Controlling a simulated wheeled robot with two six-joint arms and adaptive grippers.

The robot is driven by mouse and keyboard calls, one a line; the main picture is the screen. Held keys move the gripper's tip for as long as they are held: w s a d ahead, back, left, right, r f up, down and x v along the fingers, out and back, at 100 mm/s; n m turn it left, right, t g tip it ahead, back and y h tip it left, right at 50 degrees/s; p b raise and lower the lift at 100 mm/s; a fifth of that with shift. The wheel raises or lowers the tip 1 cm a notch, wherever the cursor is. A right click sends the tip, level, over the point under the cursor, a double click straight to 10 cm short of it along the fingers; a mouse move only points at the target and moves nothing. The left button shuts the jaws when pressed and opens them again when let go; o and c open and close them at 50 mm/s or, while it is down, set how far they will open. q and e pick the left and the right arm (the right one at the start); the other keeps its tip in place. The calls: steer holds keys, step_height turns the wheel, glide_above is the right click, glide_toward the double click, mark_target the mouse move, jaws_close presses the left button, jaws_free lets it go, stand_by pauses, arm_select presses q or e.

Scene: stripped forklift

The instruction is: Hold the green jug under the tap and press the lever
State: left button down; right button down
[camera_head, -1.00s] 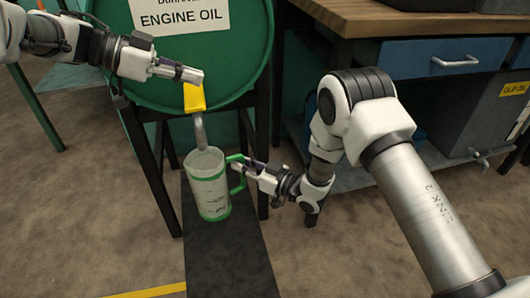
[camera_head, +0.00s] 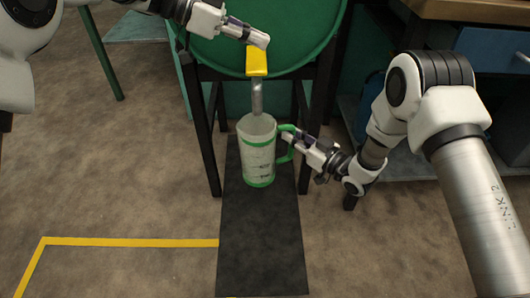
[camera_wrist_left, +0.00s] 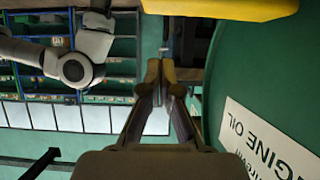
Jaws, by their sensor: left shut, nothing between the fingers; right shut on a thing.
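The jug (camera_head: 258,152) is pale and see-through with green bands and a green handle. It is upright under the tap's spout (camera_head: 256,98), its mouth around or just behind the spout's lower end. My right gripper (camera_head: 288,138) is shut on the green handle at the jug's right side. The tap's yellow lever (camera_head: 257,61) is above the spout; it also shows at the top of the left wrist view (camera_wrist_left: 225,8). My left gripper (camera_head: 262,40) is shut and empty, its fingertips at the lever's top edge. I cannot tell whether they touch it.
The green oil drum (camera_head: 300,40) rests on a dark stand (camera_head: 203,130) behind the jug. A black mat (camera_head: 260,245) lies below. A workbench (camera_head: 470,10) stands at the right. A yellow floor line (camera_head: 130,242) runs at the left, with clear floor around it.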

mark_target(262, 67)
arm_select(q)
steer(key=shift+f, duration=0.1)
stand_by(0.4)
steer(key=shift+f, duration=2.8)
stand_by(1.5)
step_height(262, 67, up, 6)
steer(key=shift+f, duration=0.1)
steer(key=shift+f, duration=0.1)
stand_by(1.8)
